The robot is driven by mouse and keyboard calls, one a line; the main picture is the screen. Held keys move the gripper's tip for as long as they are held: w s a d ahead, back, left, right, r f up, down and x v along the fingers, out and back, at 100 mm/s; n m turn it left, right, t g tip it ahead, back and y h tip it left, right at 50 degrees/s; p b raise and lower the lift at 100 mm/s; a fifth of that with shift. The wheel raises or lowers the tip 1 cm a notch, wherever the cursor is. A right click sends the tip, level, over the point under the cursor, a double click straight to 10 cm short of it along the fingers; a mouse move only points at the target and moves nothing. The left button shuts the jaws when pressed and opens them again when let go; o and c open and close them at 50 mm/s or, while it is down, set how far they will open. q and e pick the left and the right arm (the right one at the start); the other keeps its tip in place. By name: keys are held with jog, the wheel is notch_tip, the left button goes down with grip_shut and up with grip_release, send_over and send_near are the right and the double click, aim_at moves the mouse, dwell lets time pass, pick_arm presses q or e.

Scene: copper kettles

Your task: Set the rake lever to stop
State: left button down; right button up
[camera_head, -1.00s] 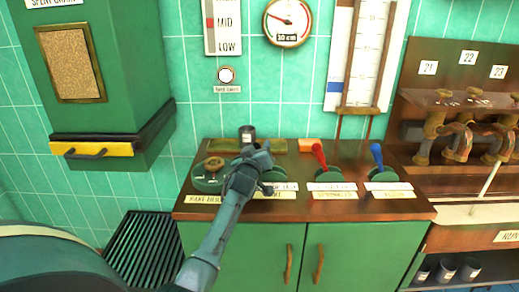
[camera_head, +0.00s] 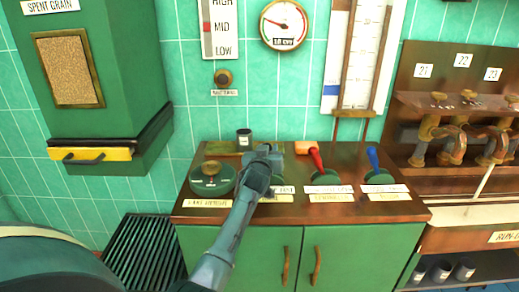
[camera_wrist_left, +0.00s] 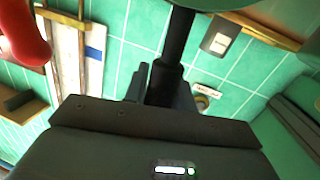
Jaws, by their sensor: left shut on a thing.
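My left gripper (camera_head: 262,158) reaches over the wooden counter from below, between a round green dial and a lever with a red handle. It is shut on the black rake lever (camera_wrist_left: 178,40). In the left wrist view the lever's dark shaft runs down from a green base (camera_wrist_left: 215,6) into my gripper (camera_wrist_left: 163,85). In the head view my gripper and arm hide most of the lever and part of its label (camera_head: 282,190), so I cannot read its setting. My right gripper is not in view.
The green dial (camera_head: 211,180) is left of my gripper. The red-handled lever (camera_head: 316,158) and blue-handled lever (camera_head: 373,158) stand to the right. A dark cup (camera_head: 244,138) is behind. A small dark lamp (camera_head: 223,78) and a round gauge (camera_head: 285,25) are on the tiled wall.

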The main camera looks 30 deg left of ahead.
pick_arm(q)
jog(key=shift+w+d+m, duration=0.25)
jog(key=shift+d+m, duration=0.2)
jog(key=shift+m, duration=0.05)
jog(key=c, duration=1.1)
grip_release()
jog(key=shift+c, duration=0.2)
jog(key=shift+s, duration=0.15)
jog(key=v, duration=1.3)
jog(key=shift+r, duration=0.15)
